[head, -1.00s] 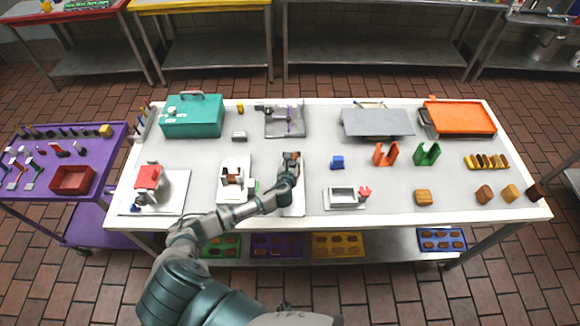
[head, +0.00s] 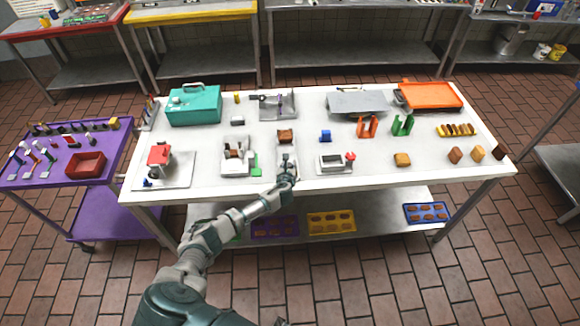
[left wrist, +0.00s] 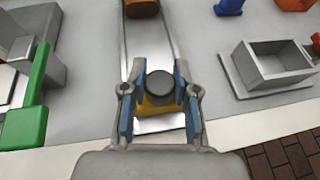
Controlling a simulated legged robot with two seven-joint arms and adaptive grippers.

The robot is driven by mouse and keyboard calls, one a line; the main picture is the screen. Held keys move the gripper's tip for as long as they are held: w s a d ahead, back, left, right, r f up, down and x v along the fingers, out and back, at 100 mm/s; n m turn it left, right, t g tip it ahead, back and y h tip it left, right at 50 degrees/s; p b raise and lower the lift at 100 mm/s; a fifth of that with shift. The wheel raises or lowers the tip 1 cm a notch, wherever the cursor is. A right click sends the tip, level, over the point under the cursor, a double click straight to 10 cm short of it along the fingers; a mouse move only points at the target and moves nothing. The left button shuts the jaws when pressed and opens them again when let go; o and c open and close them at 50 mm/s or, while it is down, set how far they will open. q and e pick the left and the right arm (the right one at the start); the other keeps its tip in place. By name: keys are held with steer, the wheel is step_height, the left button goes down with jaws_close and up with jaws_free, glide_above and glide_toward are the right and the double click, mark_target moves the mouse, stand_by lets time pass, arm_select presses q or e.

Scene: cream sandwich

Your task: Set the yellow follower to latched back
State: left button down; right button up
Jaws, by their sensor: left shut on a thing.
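My left gripper (head: 287,160) is over the near end of a long pale channel (left wrist: 150,40). It also shows in the left wrist view (left wrist: 160,95), its blue-padded fingers either side of a dark round knob (left wrist: 161,83). The knob stands on the yellow follower (left wrist: 155,108), which sits in the near part of the channel. The gripper is shut on this follower. In the head view the gripper hides the follower. A brown piece (head: 285,136) lies toward the far end of the channel, apart from the gripper. My right gripper is not in view.
Left of the channel is a grey fixture with a green handle (head: 256,164). Right of it are a grey open box (head: 334,162) and a blue block (head: 325,136). The table's near edge (head: 330,193) is close to the gripper.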

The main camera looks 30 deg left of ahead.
arm_select(q)
steer(key=shift+d, duration=0.1)
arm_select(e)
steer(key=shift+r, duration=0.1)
arm_select(q)
steer(key=shift+a, duration=0.2)
steer(key=c, duration=0.8)
jaws_free()
steer(key=shift+s+d, duration=0.15)
steer(key=shift+c, duration=0.2)
steer(key=shift+s+d+r, duration=0.1)
steer(key=shift+d+r, duration=0.05)
steer(key=shift+d, duration=0.05)
steer(key=v, duration=1.2)
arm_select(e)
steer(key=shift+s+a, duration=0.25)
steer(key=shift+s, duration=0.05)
arm_select(q)
steer(key=shift+a, duration=0.1)
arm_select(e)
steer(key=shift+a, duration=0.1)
